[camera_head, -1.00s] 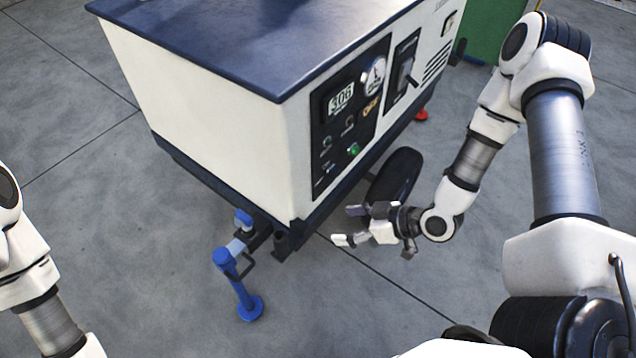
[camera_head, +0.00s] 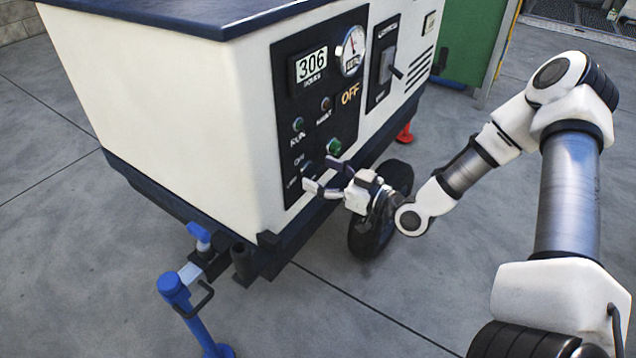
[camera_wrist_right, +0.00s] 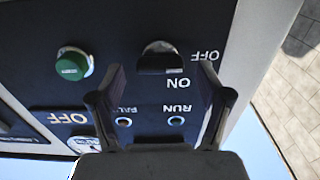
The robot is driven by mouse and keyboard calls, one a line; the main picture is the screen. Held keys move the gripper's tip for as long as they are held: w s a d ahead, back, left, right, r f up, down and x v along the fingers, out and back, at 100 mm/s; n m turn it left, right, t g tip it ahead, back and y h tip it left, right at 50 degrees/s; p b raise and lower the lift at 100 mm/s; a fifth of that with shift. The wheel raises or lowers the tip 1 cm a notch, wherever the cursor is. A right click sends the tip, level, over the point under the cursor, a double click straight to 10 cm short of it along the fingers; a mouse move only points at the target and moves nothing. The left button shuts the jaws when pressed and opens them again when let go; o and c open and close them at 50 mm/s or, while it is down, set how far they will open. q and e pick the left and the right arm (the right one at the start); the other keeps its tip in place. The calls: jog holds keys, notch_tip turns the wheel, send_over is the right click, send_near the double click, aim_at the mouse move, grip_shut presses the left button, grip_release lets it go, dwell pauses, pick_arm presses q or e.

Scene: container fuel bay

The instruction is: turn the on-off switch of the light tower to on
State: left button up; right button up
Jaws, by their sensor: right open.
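The white light tower (camera_head: 170,95) with a dark blue top stands on the left in the head view. Its small black on-off switch (camera_head: 307,171) is low on the black control panel (camera_head: 300,95). My right gripper (camera_head: 321,178) is open and empty, in front of the lower panel. In the right wrist view, upside down, the switch (camera_wrist_right: 158,60) appears between the open fingertips of the gripper (camera_wrist_right: 161,72), with ON and OFF labels beside it. I cannot tell its position or whether a finger touches it. My left gripper is not in view.
A green button (camera_head: 334,147) sits beside the switch and also shows in the wrist view (camera_wrist_right: 73,64). The panel has a 306 display (camera_head: 312,65), a gauge (camera_head: 352,50) and a yellow OFF sign (camera_head: 350,94). A larger lever (camera_head: 388,66), wheel (camera_head: 372,238) and blue jack (camera_head: 185,300) are nearby.

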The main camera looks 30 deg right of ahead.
jog(key=shift+w+a, duration=0.25)
jog(key=shift+w, duration=0.25)
jog(key=c, duration=1.2)
jog(key=shift+o, duration=0.2)
jog(key=shift+m, duration=0.5)
jog(key=m, duration=0.5)
jog(key=shift+d+m+p, duration=0.15)
jog(key=shift+m+p, duration=0.15)
jog(key=shift+p, duration=0.1)
jog(key=m, duration=0.5)
jog(key=shift+f, duration=0.15)
jog(key=shift+m, duration=0.3)
